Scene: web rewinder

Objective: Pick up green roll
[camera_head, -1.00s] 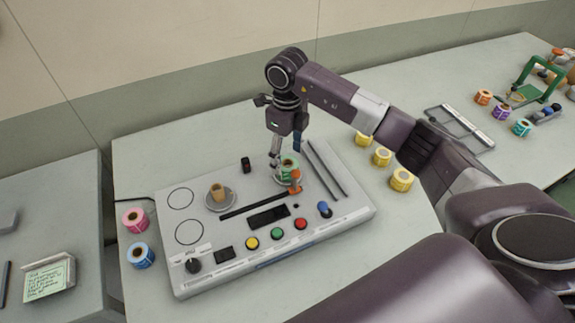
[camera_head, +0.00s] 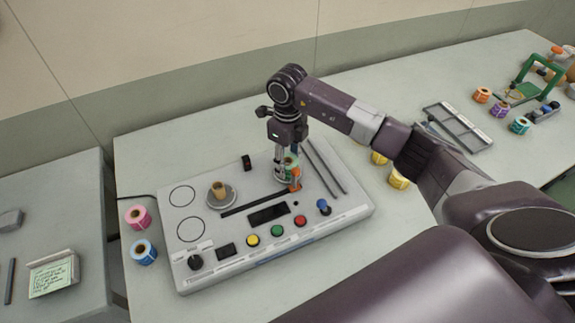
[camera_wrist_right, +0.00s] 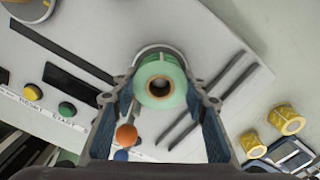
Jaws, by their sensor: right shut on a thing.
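The green roll (camera_wrist_right: 160,82) is between the two fingers of my right gripper (camera_wrist_right: 160,104) in the right wrist view, its open core facing the camera. The fingers are shut on its sides. In the head view the green roll (camera_head: 291,163) is partly hidden by my right gripper (camera_head: 286,172), which points down over the right part of the rewinder panel (camera_head: 330,225). A pale round base shows behind the roll in the wrist view; I cannot tell whether the roll touches it. My left gripper is not in view.
On the panel stand a brown core on a round plate (camera_head: 220,195), an orange-tipped part (camera_head: 296,178), and several coloured buttons. Pink (camera_head: 138,217) and blue (camera_head: 143,252) rolls lie left of it. Yellow rolls (camera_head: 399,178) are at right, partly behind my arm. A dark tray (camera_head: 458,127) lies beyond.

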